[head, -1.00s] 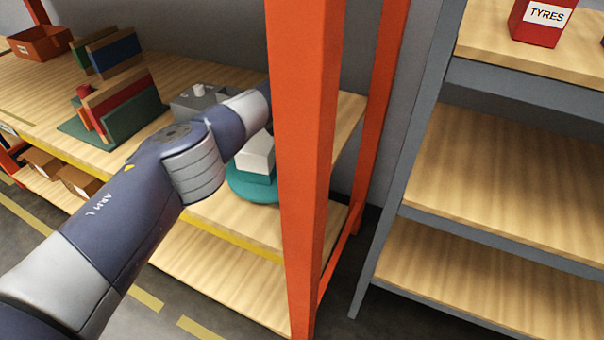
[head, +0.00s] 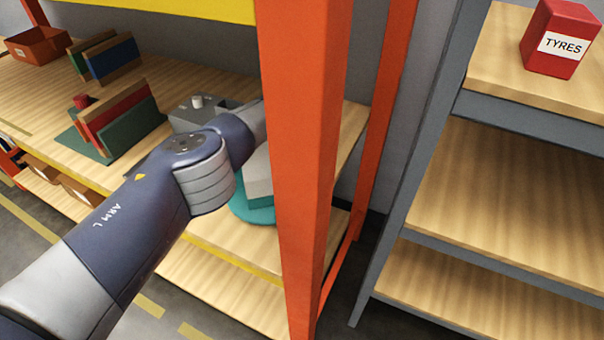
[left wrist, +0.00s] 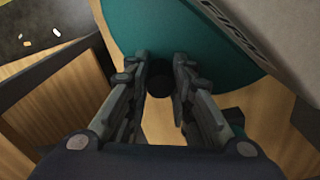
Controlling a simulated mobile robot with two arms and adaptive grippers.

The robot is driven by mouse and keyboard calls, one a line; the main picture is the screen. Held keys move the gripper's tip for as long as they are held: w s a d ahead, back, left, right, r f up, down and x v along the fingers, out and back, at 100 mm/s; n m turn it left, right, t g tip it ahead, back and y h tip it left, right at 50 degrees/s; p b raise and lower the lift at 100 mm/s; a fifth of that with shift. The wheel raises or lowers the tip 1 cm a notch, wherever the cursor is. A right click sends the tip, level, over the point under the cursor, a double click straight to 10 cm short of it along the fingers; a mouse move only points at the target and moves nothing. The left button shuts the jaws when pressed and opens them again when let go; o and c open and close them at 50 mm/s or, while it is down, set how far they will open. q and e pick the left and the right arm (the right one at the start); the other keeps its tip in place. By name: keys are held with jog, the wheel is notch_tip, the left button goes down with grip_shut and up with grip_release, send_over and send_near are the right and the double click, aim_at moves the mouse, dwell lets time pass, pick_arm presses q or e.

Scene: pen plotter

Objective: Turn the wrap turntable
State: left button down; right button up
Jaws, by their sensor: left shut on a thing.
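The teal round turntable (head: 256,214) sits on the wooden shelf, partly hidden behind the orange post and my left arm. A pale box (head: 259,180) stands on it. In the left wrist view the turntable (left wrist: 150,28) fills the top, with the box (left wrist: 285,35) and its printed lettering at the upper right. My left gripper (left wrist: 161,68) is shut on a dark round knob (left wrist: 160,82) near the turntable's edge. In the head view this gripper is hidden behind the post. My right gripper is in neither view.
The orange post (head: 300,160) stands close in front of the turntable. A grey unit (head: 195,115) with a pale knob and upright coloured boards (head: 120,118) are to the left on the shelf.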

pick_arm(q)
jog(key=shift+w+d+f+n+b, duration=0.3)
jog(key=shift+n+b, duration=0.2)
jog(key=shift+b, duration=0.5)
jog(key=shift+w+a+r, duration=0.15)
jog(key=shift+w+r, duration=0.1)
jog(key=shift+w+r+n, duration=0.15)
jog(key=shift+r+n, duration=0.05)
jog(key=shift+n, duration=0.2)
jog(key=shift+w+a+r, duration=0.1)
jog(key=shift+w, duration=0.05)
jog(key=shift+w+a+n, duration=0.2)
jog(key=shift+w+n, duration=0.1)
jog(key=shift+n, duration=0.2)
jog(key=c, duration=1.6)
grip_release()
jog(key=shift+o, duration=1.2)
jog(key=shift+f, duration=0.2)
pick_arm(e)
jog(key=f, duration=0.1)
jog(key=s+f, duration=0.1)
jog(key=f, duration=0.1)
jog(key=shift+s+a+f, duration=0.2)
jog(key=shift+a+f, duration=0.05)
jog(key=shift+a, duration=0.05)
